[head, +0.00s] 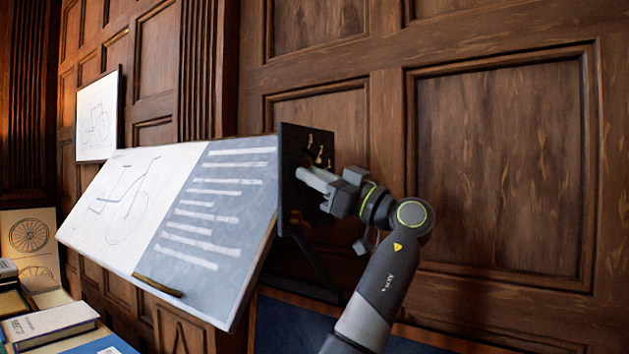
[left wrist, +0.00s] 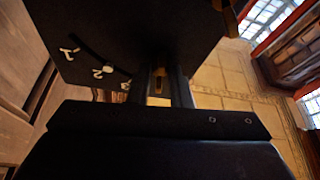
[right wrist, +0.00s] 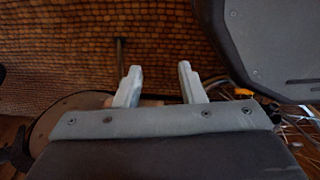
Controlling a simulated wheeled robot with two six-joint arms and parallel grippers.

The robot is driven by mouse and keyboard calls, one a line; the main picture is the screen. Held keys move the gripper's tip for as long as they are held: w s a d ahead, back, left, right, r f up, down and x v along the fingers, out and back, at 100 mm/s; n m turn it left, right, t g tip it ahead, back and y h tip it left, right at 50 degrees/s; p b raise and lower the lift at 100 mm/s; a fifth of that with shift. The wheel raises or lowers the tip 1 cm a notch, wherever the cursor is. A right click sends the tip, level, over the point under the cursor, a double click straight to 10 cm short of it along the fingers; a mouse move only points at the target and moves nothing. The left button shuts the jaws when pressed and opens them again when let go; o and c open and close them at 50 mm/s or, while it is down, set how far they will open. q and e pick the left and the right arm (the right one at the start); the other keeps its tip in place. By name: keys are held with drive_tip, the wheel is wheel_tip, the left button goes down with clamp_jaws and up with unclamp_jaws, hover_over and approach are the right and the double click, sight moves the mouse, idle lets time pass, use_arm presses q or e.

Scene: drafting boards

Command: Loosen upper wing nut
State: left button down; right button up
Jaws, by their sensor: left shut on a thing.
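The tilted drafting board (head: 225,165) has a dark side plate (head: 291,140) at its right end. In the left wrist view the plate (left wrist: 120,30) carries a curved slot and the marks 1, 2 and 3. My left gripper (head: 312,180) is at this plate, its fingers pointing left towards it. It is shut on a small brass-coloured piece, seen between the dark fingers in the left wrist view, that I take for the upper wing nut (left wrist: 158,84); its wings are mostly hidden. My right gripper (right wrist: 158,85) is open and empty, its two pale fingers apart.
A dark stand (head: 315,265) is below the board's right end. Books (head: 50,322) lie on a table at lower left. A framed drawing (head: 97,117) hangs on the panelled wall. In the right wrist view, a dark rounded body (right wrist: 270,45) is at upper right, above woven-looking flooring.

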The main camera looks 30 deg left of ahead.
use_arm(q)
drive_tip(key=shift+w+r+n+g+h+p, duration=0.1)
drive_tip(key=shift+n+g+h+p, duration=0.15)
drive_tip(key=shift+n+g+p, duration=0.95)
drive_tip(key=shift+n+g+h+p, duration=0.2)
drive_tip(key=shift+n+g, duration=0.15)
drive_tip(key=shift+n, duration=1.7)
drive_tip(key=shift+w+r+n+g+h+p, duration=0.1)
drive_tip(key=shift+n+g+h+p, duration=0.15)
drive_tip(key=shift+n+g+p, duration=0.95)
drive_tip(key=shift+n+t+b, duration=0.35)
drive_tip(key=shift+n+b, duration=0.2)
drive_tip(key=shift+b, duration=0.05)
drive_tip(key=c, duration=1.3)
unclamp_jaws()
drive_tip(key=shift+f, duration=0.1)
drive_tip(key=shift+d, duration=0.1)
